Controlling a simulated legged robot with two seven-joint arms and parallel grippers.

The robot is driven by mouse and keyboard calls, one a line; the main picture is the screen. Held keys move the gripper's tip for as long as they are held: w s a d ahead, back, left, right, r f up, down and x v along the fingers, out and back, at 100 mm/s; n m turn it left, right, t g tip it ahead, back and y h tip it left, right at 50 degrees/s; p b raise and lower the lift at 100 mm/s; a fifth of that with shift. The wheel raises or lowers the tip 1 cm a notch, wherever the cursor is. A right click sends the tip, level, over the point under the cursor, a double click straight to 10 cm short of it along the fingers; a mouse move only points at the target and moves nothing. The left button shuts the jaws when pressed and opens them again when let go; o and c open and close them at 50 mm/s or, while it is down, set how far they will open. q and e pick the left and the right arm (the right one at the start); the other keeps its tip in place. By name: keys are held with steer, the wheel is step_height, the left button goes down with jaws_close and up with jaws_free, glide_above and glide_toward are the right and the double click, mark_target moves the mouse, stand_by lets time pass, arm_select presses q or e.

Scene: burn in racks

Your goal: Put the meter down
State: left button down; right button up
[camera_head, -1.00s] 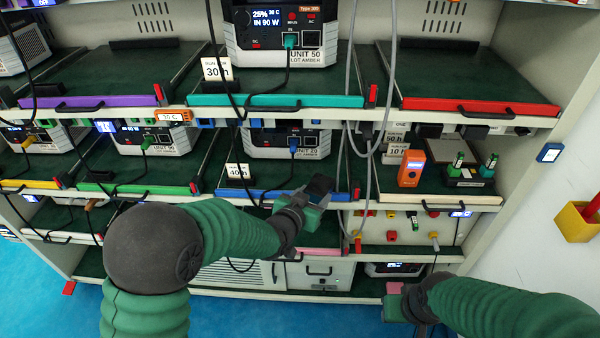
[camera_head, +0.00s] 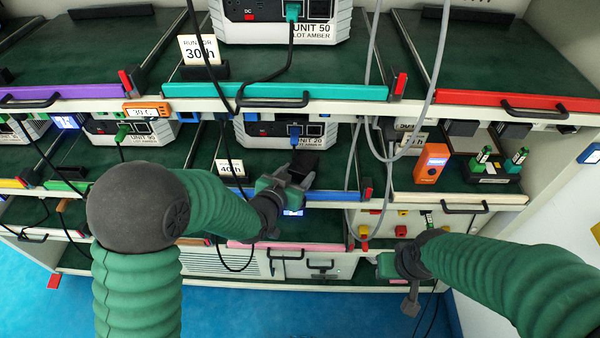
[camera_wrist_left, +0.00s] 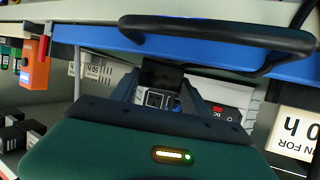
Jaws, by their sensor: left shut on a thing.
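My left gripper (camera_head: 294,176) is in front of the blue-edged shelf bay, below UNIT 20 (camera_head: 270,132). It is shut on a small dark block (camera_head: 303,160), which also shows in the left wrist view (camera_wrist_left: 160,75); its face is too dark to tell what it is. An orange hand-held meter (camera_head: 431,163) with a small screen stands on the right shelf, apart from both grippers; it also shows in the left wrist view (camera_wrist_left: 36,66). My right gripper (camera_head: 410,298) hangs low in front of the lower right panel; its jaws are too small to read.
The blue shelf edge with its black handle (camera_wrist_left: 220,30) is close to my left gripper. Green-topped connectors in a black holder (camera_head: 490,168) are right of the meter. Grey cables (camera_head: 362,110) hang left of the meter. A 40 h card (camera_head: 230,172) stands on the blue-edged shelf.

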arm_select(q)
steer(key=shift+w+a+f, duration=0.1)
steer(key=shift+w+f, duration=0.25)
steer(key=shift+f, duration=0.05)
steer(key=c, duration=0.8)
jaws_free()
steer(key=shift+s, duration=0.1)
steer(key=shift+o, duration=1.4)
steer(key=shift+s+d+r, duration=0.15)
steer(key=shift+d, duration=0.25)
arm_select(e)
steer(key=shift+w+d+f, duration=0.2)
steer(key=shift+w+d, duration=0.05)
steer(key=shift+a, duration=0.1)
